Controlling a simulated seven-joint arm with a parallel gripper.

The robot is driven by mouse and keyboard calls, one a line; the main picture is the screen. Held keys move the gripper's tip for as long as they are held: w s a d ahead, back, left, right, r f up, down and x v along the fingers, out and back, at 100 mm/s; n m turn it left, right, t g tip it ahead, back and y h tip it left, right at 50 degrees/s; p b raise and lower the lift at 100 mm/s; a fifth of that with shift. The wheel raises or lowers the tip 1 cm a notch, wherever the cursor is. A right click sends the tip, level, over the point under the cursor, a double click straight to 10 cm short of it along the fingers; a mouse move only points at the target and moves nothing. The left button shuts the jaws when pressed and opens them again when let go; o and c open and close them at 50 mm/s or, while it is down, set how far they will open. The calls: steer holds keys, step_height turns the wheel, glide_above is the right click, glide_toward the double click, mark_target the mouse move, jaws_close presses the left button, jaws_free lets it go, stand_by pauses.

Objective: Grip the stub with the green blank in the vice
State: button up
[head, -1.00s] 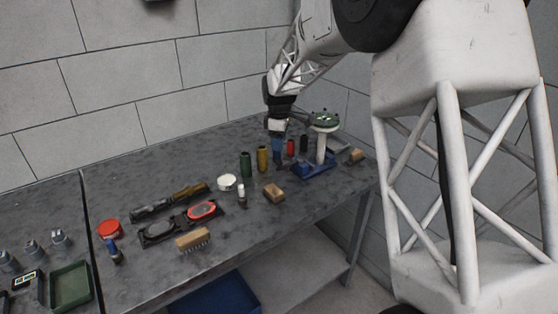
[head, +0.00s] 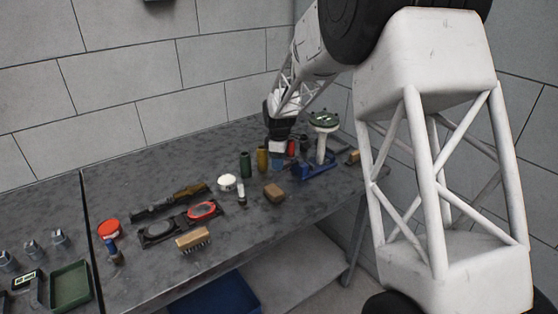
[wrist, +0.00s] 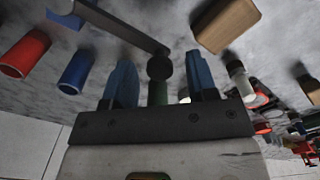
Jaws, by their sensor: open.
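In the wrist view a grey bar with a dark round end, apparently the vice handle (wrist: 130,32), reaches between my fingers. My gripper (head: 277,160) is open, left of the vice and low over the bench. Its blue fingers (wrist: 160,62) show in the wrist view, with a green cylinder (wrist: 157,93) beyond the gap. The stub is not clear there.
Green (head: 245,162) and yellow (head: 262,158) cylinders stand just left of my gripper. A red one (wrist: 25,52) and a blue one (wrist: 75,72) show in the wrist view. A wooden block (head: 274,193) lies in front. Brushes and tools lie further left.

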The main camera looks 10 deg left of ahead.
steer(key=shift+c, duration=0.4)
jaws_close()
steer(key=s+d+n, duration=0.2)
steer(key=d+n, duration=0.3)
steer(key=n, duration=0.2)
steer(key=shift+s+d+n, duration=0.3)
steer(key=shift+s+d, duration=0.05)
steer(key=shift+s, duration=0.05)
stand_by(0.3)
